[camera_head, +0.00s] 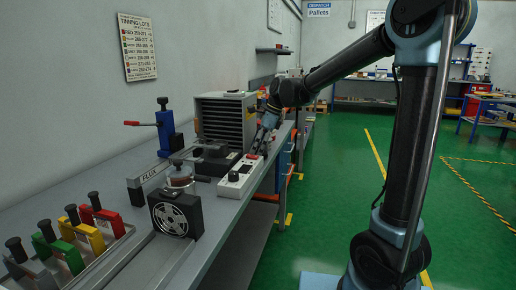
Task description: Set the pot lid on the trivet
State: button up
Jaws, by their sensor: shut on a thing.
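My gripper (262,143) is at the far end of the bench, above the back of a white control box (239,178). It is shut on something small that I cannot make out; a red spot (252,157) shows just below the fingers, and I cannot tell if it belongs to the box. A clear glass vessel (180,182) with reddish-brown contents and a dark knob (178,163) on top stands behind a black fan unit, well left of my gripper. I cannot clearly identify a separate pot lid or the trivet.
The grey bench (105,188) runs along the left wall. It carries a black fan unit (175,215), a FLUX-marked block (150,176), a blue clamp (166,133), a slatted grey housing (224,119) and several coloured toggle clamps (84,232). The green floor (330,190) at right is open.

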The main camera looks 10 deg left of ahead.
jog(key=shift+f, duration=0.15)
jog(key=o, duration=1.1)
jog(key=shift+o, duration=0.2)
jog(key=o, duration=0.3)
jog(key=shift+o, duration=0.2)
jog(key=shift+r, duration=3.5)
